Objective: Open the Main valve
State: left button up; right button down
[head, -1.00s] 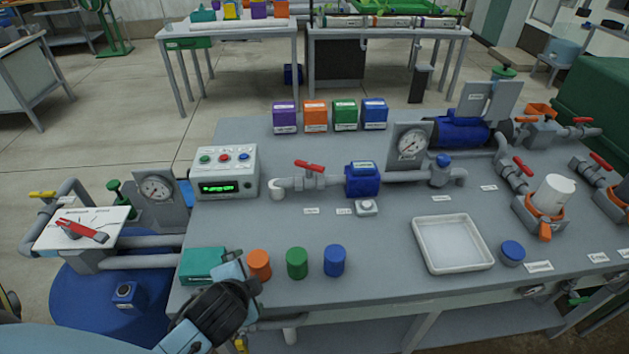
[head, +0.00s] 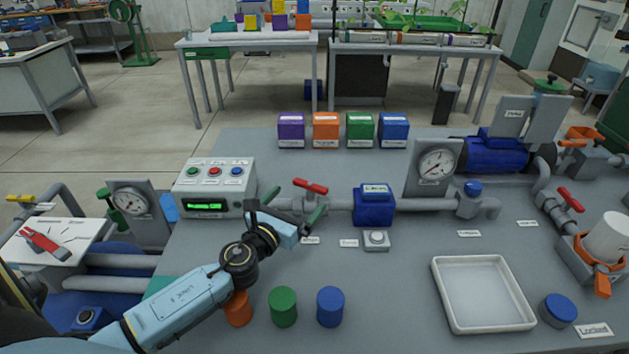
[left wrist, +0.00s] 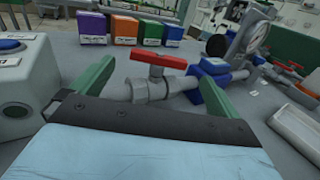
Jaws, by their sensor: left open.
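A valve with a red lever (head: 310,186) sits on the grey pipe between the control box and a blue block. Its lever lies roughly along the pipe, slightly slanted. The small label below it is too small to read, so I cannot confirm it is the Main valve. My left gripper (head: 294,206) is open and empty, its green fingers just in front of this valve. In the left wrist view the red lever (left wrist: 160,60) stands between and beyond the open fingers, apparently untouched. My right gripper is not in view.
A control box (head: 214,188) with coloured buttons stands left of the valve, and a blue block (head: 374,205) stands right of it. Orange, green (head: 283,307) and blue cylinders stand in front. A white tray (head: 440,290) lies to the right. Other red-levered valves stand further out.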

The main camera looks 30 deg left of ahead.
aim_at(308, 187)
pick_arm(q)
jog(key=w, duration=0.8)
jog(key=shift+w+a+b, duration=0.15)
jog(key=shift+w+b, duration=0.05)
jog(key=shift+b, duration=0.1)
jog(key=shift+w, duration=0.35)
jog(key=c, duration=0.9)
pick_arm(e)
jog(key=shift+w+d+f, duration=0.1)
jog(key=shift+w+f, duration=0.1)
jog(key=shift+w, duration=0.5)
